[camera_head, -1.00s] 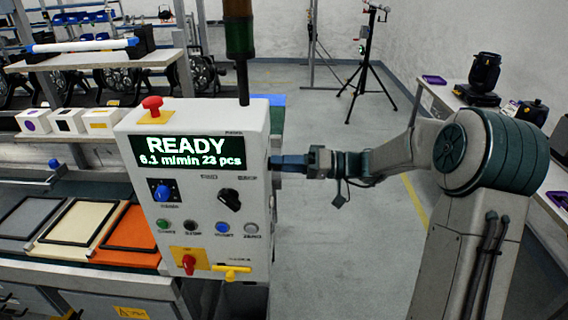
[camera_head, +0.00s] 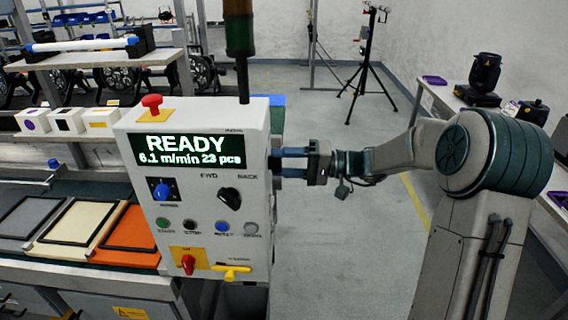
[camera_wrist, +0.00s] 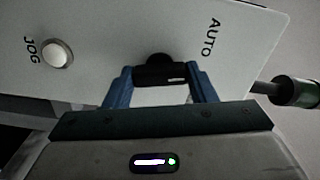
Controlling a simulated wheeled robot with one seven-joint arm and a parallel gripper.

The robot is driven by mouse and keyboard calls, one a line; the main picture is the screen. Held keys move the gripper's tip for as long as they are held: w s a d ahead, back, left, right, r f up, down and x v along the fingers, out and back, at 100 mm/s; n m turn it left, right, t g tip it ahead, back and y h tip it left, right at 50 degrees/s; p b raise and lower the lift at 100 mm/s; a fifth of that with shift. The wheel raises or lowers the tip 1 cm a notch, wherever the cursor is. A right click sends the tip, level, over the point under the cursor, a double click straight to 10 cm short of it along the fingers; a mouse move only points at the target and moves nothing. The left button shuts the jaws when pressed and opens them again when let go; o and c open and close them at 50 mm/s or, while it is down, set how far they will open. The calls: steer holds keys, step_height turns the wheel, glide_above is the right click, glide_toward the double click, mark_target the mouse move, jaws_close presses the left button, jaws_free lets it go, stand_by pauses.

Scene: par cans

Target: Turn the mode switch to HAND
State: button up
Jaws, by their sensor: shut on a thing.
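The mode switch, a black knob (camera_wrist: 158,70), sits on a pale panel face in the wrist view. The label AUTO (camera_wrist: 212,38) is printed to its upper right. No HAND label is readable there. My gripper (camera_wrist: 160,88) has its two blue fingers on either side of the knob and is shut on it. The knob's pointer direction is hard to tell. In the head view my gripper (camera_head: 283,162) reaches from the right to the right side of the grey control box (camera_head: 215,150), where the knob itself is hidden.
A white button (camera_wrist: 57,53) marked JOG is on the same face. The floor behind my arm is clear up to a tripod (camera_head: 365,75).

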steer(key=m+p, duration=0.4)
steer(key=m, duration=0.6)
steer(key=shift+m+p, duration=0.3)
stand_by(0.4)
steer(key=o, duration=1)
steer(key=shift+d, duration=0.1)
steer(key=d+b, duration=0.1)
steer(key=d, duration=0.6)
steer(key=d+b, duration=0.2)
steer(key=d, duration=0.4)
steer(key=shift+s+d, duration=0.2)
steer(key=shift+d, duration=0.2)
